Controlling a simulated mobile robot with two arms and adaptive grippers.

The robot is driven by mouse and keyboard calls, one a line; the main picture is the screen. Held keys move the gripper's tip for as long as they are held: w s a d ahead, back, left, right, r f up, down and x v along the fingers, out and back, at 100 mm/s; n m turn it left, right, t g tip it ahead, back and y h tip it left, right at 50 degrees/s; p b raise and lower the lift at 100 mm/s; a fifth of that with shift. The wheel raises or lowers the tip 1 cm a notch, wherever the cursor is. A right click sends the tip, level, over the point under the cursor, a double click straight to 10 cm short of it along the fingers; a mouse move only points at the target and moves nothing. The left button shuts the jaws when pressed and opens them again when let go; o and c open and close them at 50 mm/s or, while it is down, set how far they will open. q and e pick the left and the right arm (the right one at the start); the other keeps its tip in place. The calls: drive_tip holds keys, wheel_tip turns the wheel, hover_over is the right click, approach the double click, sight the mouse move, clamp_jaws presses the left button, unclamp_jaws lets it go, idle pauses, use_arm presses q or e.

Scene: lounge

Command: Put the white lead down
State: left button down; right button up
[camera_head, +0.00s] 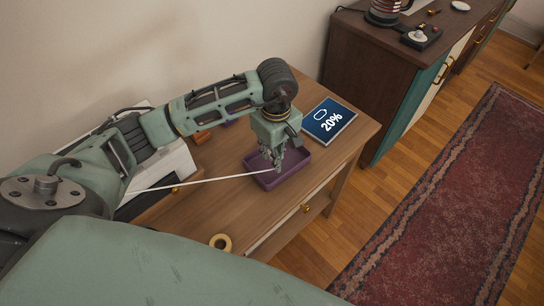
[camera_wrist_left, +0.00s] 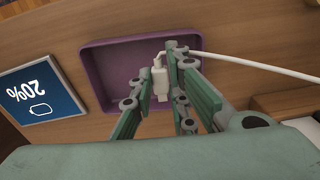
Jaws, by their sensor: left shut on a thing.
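My left gripper (camera_head: 274,163) points down over a purple tray (camera_head: 298,177) on the wooden table. It is shut on the plug end of the white lead (camera_head: 215,180). In the left wrist view the white plug (camera_wrist_left: 160,84) shows between the green fingers, above the floor of the tray (camera_wrist_left: 98,62). The lead runs off taut to the left in the head view, passing behind my arm; its far end is hidden. I cannot tell whether the plug touches the tray. My right gripper is not in view.
A tablet (camera_head: 328,120) reading "20%" lies on the table beyond the tray. A yellow ring (camera_head: 221,242) lies near the front edge. A small orange item (camera_head: 202,137) is near the wall. A dark cabinet (camera_head: 365,65) stands behind, and a red rug (camera_head: 450,200) lies on the floor.

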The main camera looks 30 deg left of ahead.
use_arm(q)
drive_tip(key=shift+w+a+f, duration=0.6)
drive_tip(key=shift+a+f, duration=0.15)
drive_tip(key=shift+a, duration=0.05)
wheel_tip(320, 180, down, 3)
drive_tip(key=shift+f+p, duration=0.1)
drive_tip(key=shift+p, duration=0.55)
drive_tip(key=shift+f, duration=0.3)
drive_tip(key=shift+f, duration=0.1)
drive_tip(key=shift+f+b, duration=0.1)
drive_tip(key=shift+b, duration=0.2)
drive_tip(key=c, duration=1.7)
unclamp_jaws()
